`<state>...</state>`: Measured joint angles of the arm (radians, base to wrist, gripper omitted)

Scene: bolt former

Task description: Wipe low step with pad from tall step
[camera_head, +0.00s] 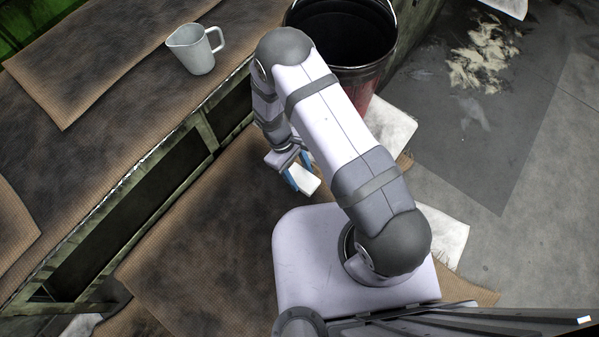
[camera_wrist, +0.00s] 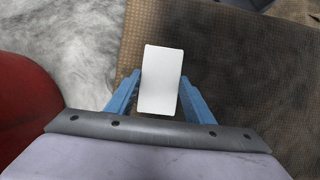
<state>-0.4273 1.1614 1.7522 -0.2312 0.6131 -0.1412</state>
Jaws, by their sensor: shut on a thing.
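My gripper (camera_head: 302,182) is shut on a white pad (camera_head: 308,179), its blue fingers on either side. The pad also shows in the wrist view (camera_wrist: 161,80), where it sticks out past the fingertips. The low step (camera_head: 200,245), covered by a brown, dark-stained mat, lies below the gripper. I cannot tell whether the pad touches it. The tall step (camera_head: 110,125), with similar stained mats, runs along the left of the head view. My arm hides part of the low step.
A grey jug (camera_head: 194,50) stands on the tall step. A dark red bucket (camera_head: 377,84) stands beyond my arm and shows at the left of the wrist view (camera_wrist: 25,100). White cloths (camera_head: 388,130) lie beside the low step. Grey floor with a pale spill (camera_head: 480,60) is at right.

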